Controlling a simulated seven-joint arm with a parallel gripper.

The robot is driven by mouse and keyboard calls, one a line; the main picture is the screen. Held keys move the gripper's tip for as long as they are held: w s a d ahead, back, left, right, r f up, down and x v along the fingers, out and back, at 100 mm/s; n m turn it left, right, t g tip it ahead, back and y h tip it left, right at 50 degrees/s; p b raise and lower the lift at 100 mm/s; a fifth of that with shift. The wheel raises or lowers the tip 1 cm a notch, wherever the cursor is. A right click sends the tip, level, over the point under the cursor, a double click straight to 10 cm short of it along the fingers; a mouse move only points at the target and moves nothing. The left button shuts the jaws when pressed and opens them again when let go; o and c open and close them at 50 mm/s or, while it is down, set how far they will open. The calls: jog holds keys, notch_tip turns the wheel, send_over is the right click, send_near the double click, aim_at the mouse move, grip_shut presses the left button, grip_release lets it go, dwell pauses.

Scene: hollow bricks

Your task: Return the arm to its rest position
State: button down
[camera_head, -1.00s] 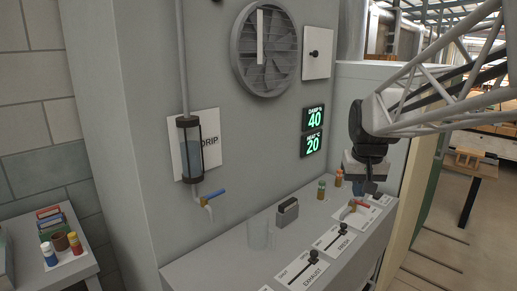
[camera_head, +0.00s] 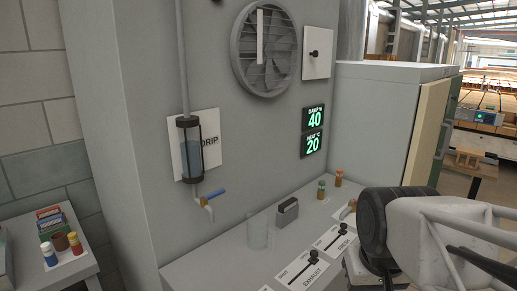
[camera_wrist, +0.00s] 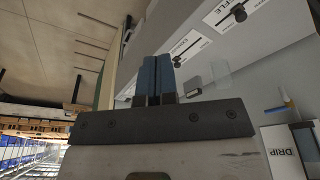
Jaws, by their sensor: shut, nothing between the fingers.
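My arm is at the lower right of the head view, in front of the right part of the control bench (camera_head: 185,272). In the wrist view my gripper (camera_wrist: 157,60) has its two blue fingers side by side, shut with nothing between them. The fingertips are hidden in the head view. The fingers appear apart from the bench, whose labelled sliders (camera_wrist: 237,12) show beyond them.
The bench carries a clear beaker (camera_head: 258,232), a dark grey block (camera_head: 288,212), small bottles (camera_head: 321,189) and sliders (camera_head: 313,257). The drip cylinder (camera_head: 189,150) and fan (camera_head: 266,50) are on the wall. A cabinet (camera_head: 375,115) stands behind.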

jog(key=shift+s+a+f, duration=0.1)
jog(key=shift+s+f, duration=0.3)
jog(key=shift+s, duration=0.25)
jog(key=shift+s+a+f, duration=0.1)
jog(key=shift+s+f, duration=0.25)
jog(key=shift+s, duration=0.3)
jog(key=w+d+r+m, duration=0.1)
jog(key=w+d+r, duration=0.25)
jog(key=w, duration=1.05)
jog(key=w+d+r+m+h, duration=0.1)
jog(key=w+d+r+m, duration=0.3)
jog(key=w, duration=0.9)
jog(key=w+d+r+n, duration=0.15)
jog(key=w+d, duration=0.45)
jog(key=w, duration=0.8)
jog(key=w+d+f+m, duration=0.1)
jog(key=w+d+f, duration=0.4)
jog(key=w+d, duration=0.3)
jog(key=w+d+f+m, duration=0.2)
jog(key=w+d+f, duration=0.3)
jog(key=w, duration=0.9)
jog(key=w+d+f+m+h, duration=0.1)
jog(key=w+d+f, duration=0.4)
jog(key=w+d, duration=0.6)
jog(key=shift+f+m, duration=0.4)
jog(key=shift+m, duration=0.15)
jog(key=shift+d+f, duration=0.1)
jog(key=shift+d, duration=0.05)
